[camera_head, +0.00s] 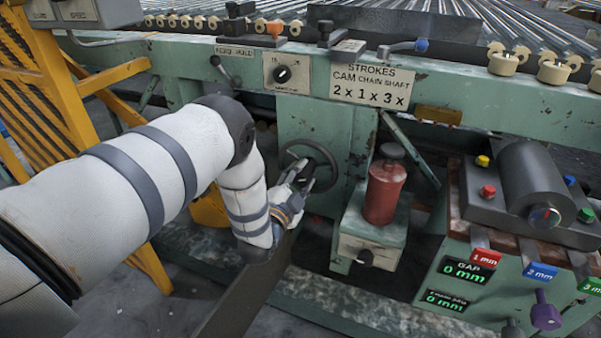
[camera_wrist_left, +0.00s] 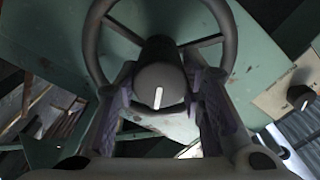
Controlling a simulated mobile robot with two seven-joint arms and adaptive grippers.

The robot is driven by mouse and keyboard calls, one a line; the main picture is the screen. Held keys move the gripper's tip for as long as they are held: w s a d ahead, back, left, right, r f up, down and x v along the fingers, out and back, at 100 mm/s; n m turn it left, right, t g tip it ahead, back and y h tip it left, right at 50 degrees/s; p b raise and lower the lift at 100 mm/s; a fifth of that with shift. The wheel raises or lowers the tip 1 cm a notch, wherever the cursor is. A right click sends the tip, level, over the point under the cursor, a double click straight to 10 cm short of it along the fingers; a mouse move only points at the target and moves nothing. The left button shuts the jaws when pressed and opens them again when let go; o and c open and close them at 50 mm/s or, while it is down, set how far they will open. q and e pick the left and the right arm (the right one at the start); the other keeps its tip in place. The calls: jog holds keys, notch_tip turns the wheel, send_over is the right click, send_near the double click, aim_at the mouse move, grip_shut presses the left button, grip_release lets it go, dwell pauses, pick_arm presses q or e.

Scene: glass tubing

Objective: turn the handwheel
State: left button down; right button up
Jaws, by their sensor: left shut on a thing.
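The handwheel (camera_head: 323,154) is a dark round wheel on the front of the green machine frame, under the strokes sign. In the left wrist view its dark rim (camera_wrist_left: 92,45) arcs around a thick dark hub (camera_wrist_left: 160,83) with a white mark on its face. My left gripper (camera_head: 300,174) reaches to the wheel from the left. In the left wrist view its two fingers (camera_wrist_left: 160,95) stand on either side of the hub, shut on it. The gripper hides part of the wheel in the head view. My right gripper is not in view.
A red canister (camera_head: 384,192) stands on a green block right of the wheel. A control stand (camera_head: 470,250) with coloured buttons is at the right. Yellow railing (camera_head: 60,90) is at the left. A sign (camera_head: 371,86) and a black knob (camera_head: 282,74) sit above the wheel.

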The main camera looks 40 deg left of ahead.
pick_arm(q)
jog(key=m, duration=0.4)
jog(key=shift+f+m+p, duration=0.1)
jog(key=shift+m+p, duration=0.2)
jog(key=shift+p, duration=0.05)
jog(key=shift+a, duration=0.1)
dwell(0.4)
jog(key=c, duration=1.1)
grip_release()
jog(key=shift+o, duration=0.2)
jog(key=v, duration=1.2)
